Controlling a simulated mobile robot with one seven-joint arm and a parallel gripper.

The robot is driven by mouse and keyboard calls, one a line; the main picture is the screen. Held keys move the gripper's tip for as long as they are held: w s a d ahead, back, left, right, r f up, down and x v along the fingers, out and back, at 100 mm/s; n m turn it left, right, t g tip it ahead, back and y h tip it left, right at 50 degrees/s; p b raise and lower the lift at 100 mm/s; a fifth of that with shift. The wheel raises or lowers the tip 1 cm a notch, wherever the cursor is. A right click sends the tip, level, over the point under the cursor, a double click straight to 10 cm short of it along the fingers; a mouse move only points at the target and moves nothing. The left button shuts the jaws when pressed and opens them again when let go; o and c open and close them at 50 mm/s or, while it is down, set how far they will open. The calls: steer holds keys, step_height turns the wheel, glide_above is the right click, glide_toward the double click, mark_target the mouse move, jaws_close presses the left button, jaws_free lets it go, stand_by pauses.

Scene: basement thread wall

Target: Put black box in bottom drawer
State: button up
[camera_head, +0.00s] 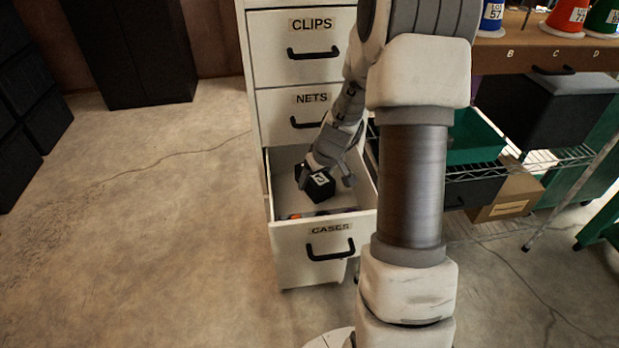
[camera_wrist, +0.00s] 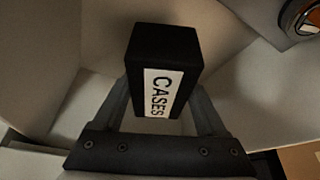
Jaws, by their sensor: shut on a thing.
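The black box (camera_head: 316,184) is a small dark block with a white label. In the wrist view the box (camera_wrist: 162,62) shows its label reading CASES. My gripper (camera_head: 322,178) is shut on it, one finger on each side. The bottom drawer (camera_head: 318,244), labelled CASES, is pulled open, and the box is at its opening, inside the drawer's outline in the head view. I cannot tell whether the box touches the drawer floor.
The CLIPS drawer (camera_head: 297,58) and the NETS drawer (camera_head: 290,100) above are shut. Small orange and dark things lie at the drawer's front. Floor on the left is clear.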

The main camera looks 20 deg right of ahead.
steer(key=shift+f, duration=0.35)
steer(key=shift+f+b, duration=0.35)
steer(key=shift+b, duration=0.1)
steer(key=shift+f+b, duration=0.2)
steer(key=shift+b, duration=0.1)
steer(key=o, duration=1.5)
steer(key=shift+r, duration=0.1)
steer(key=shift+r+p, duration=0.65)
steer(key=shift+p, duration=0.2)
steer(key=p+v, duration=0.3)
steer(key=v, duration=0.8)
steer(key=shift+s+r, duration=0.25)
steer(key=shift+r, duration=0.05)
